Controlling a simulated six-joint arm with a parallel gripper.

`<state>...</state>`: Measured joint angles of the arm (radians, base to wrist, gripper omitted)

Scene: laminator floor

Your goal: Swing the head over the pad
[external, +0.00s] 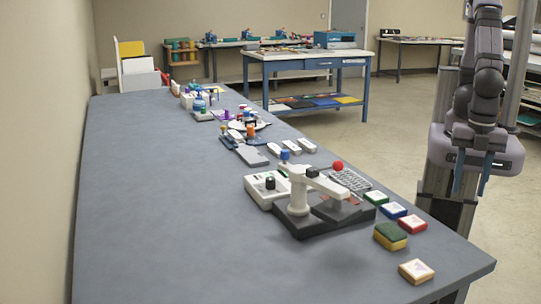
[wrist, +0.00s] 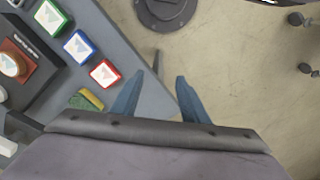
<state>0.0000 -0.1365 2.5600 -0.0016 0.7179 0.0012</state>
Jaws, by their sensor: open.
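A small swing-arm press stands on the grey table in the external view. It has a dark base (external: 312,226), a white post (external: 298,192) and a white arm (external: 325,184) reaching right over the base, with a red ball knob (external: 338,166) above it. A dark plate lies under the arm; I cannot clearly tell head from pad there. The wrist view shows part of the dark base (wrist: 45,75) at the left edge. My gripper (external: 471,190) is open and empty, fingers down, right of the press and beyond the table edge; its blue fingers show in the wrist view (wrist: 158,97).
Green (external: 376,197), blue (external: 393,210) and red (external: 412,224) framed blocks line the table's right edge. A green-yellow sponge (external: 390,236) and an orange-edged block (external: 416,271) sit nearer. A white control box (external: 267,188) stands left of the press. The table's left half is clear.

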